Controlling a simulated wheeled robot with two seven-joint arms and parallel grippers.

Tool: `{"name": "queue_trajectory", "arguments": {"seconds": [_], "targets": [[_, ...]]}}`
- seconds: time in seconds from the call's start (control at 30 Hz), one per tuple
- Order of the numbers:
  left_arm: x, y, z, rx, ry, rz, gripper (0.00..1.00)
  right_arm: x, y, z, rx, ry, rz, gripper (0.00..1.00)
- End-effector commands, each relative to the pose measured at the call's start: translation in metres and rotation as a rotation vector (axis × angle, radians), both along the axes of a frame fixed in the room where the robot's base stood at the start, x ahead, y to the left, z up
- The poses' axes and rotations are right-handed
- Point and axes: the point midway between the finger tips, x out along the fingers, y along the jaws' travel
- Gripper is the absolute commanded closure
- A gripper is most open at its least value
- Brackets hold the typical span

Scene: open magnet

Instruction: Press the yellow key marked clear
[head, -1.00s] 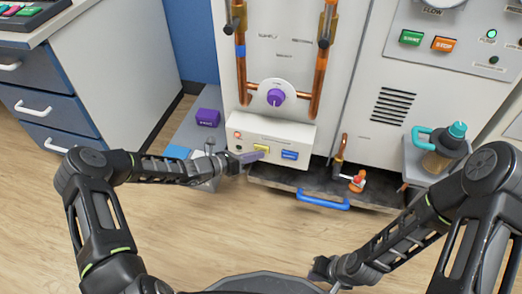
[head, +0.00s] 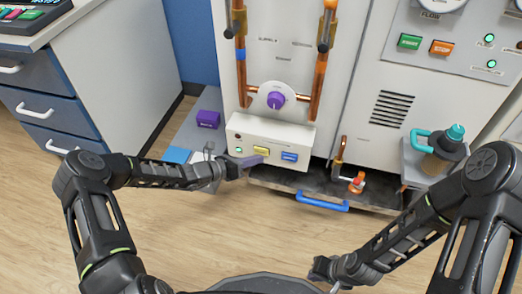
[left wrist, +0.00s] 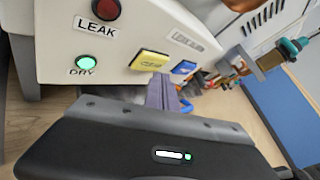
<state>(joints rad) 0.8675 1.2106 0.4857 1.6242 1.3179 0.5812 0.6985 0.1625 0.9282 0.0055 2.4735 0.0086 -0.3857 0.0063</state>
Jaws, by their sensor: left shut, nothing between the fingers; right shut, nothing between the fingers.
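The yellow key (head: 261,150) sits on the front of a white box, left of a blue key (head: 289,156). In the left wrist view the yellow key (left wrist: 150,60) bears small print, too blurred to read surely. My left gripper (head: 258,160) is shut and empty, its purple-grey fingertips just below the yellow key. In the left wrist view the fingers (left wrist: 162,92) point up between the yellow and blue keys, seemingly a little short of the panel. My right gripper (head: 318,270) is shut and empty, low over the floor, far from the panel.
A dark LEAK lamp (left wrist: 106,9) and a lit green DRY lamp (left wrist: 85,62) sit left of the yellow key. A purple knob (head: 276,99) is above the box, a blue handle (head: 321,202) below right. A purple block (head: 208,118) stands at left.

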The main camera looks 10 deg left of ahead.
Motion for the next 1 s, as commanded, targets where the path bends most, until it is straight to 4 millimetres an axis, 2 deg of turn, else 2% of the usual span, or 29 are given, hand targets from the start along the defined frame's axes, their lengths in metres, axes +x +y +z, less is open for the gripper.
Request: {"name": "queue_trajectory", "arguments": {"seconds": [0.47, 0.8, 1.0], "targets": [[-0.005, 0.000, 0.001, 0.000, 0.001, 0.000, 1.00, 0.000, 0.000, 0.005, 0.000, 0.000, 0.000, 1.00], [-0.036, 0.003, 0.003, -0.002, 0.004, 0.002, 1.00, 0.000, 0.000, 0.030, 0.000, 0.000, 0.000, 1.00], [-0.050, 0.003, 0.001, -0.001, 0.001, 0.001, 1.00, 0.000, 0.000, 0.038, 0.000, 0.000, 0.000, 1.00]]}}
